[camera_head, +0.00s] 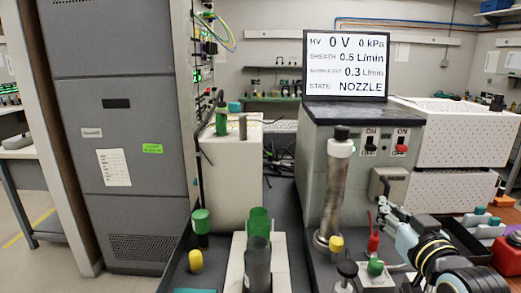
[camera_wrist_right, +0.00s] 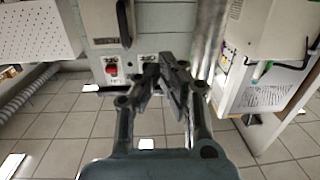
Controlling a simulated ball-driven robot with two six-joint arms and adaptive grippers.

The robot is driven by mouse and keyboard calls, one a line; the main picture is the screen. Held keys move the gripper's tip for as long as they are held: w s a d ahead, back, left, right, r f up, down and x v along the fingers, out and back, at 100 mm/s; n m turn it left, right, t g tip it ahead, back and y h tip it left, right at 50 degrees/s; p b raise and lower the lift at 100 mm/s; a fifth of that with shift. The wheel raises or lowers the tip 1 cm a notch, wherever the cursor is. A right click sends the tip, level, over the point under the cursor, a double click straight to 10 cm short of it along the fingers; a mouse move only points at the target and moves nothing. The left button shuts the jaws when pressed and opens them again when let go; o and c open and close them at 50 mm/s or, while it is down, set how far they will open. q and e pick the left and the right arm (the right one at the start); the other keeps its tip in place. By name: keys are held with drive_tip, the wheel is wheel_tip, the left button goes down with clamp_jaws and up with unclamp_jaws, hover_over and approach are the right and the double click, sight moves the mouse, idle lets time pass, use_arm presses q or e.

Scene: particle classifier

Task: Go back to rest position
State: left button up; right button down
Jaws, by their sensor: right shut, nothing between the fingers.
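My right gripper (camera_head: 384,208) is at the lower right of the head view, in front of the classifier with the screen (camera_head: 346,66). In the right wrist view the gripper (camera_wrist_right: 163,72) has its fingers together with nothing between them. The red-and-white switch (camera_wrist_right: 112,70) and a metal column (camera_wrist_right: 207,38) show beyond the fingers. My left gripper is not in view.
A metal cylinder with a white top (camera_head: 335,190) stands left of the gripper. A red valve (camera_head: 374,240), a green knob (camera_head: 375,267) and a yellow cap (camera_head: 336,243) are close below. Green tubes (camera_head: 259,222) stand further left. A red box (camera_head: 507,256) is at right.

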drive_tip(key=s+f+g, duration=0.2)
drive_tip(key=s, duration=0.2)
drive_tip(key=s+a+f+g, duration=0.1)
drive_tip(key=s+f+g, duration=0.1)
drive_tip(key=s, duration=0.2)
drive_tip(key=s+f+g, duration=0.2)
drive_tip(key=s, duration=0.3)
drive_tip(key=shift+a+n, duration=0.2)
drive_tip(key=shift+n, duration=0.1)
drive_tip(key=s+f+g+h, duration=0.1)
drive_tip(key=s+g, duration=0.7)
drive_tip(key=s, duration=1.2)
drive_tip(key=s+d+f+g+b, duration=0.1)
drive_tip(key=d+f+b, duration=0.15)
drive_tip(key=f, duration=1.25)
drive_tip(key=s+d+f+b, duration=0.1)
drive_tip(key=f+b, duration=0.2)
drive_tip(key=f, duration=1.2)
drive_tip(key=s+f+g+b, duration=0.1)
drive_tip(key=s+f+b, duration=0.3)
drive_tip(key=s+f, duration=1.4)
wheel_tip(320, 180, down, 3)
drive_tip(key=shift+s+d+m, duration=0.25)
drive_tip(key=shift+d+m, duration=0.1)
drive_tip(key=shift+m, duration=0.05)
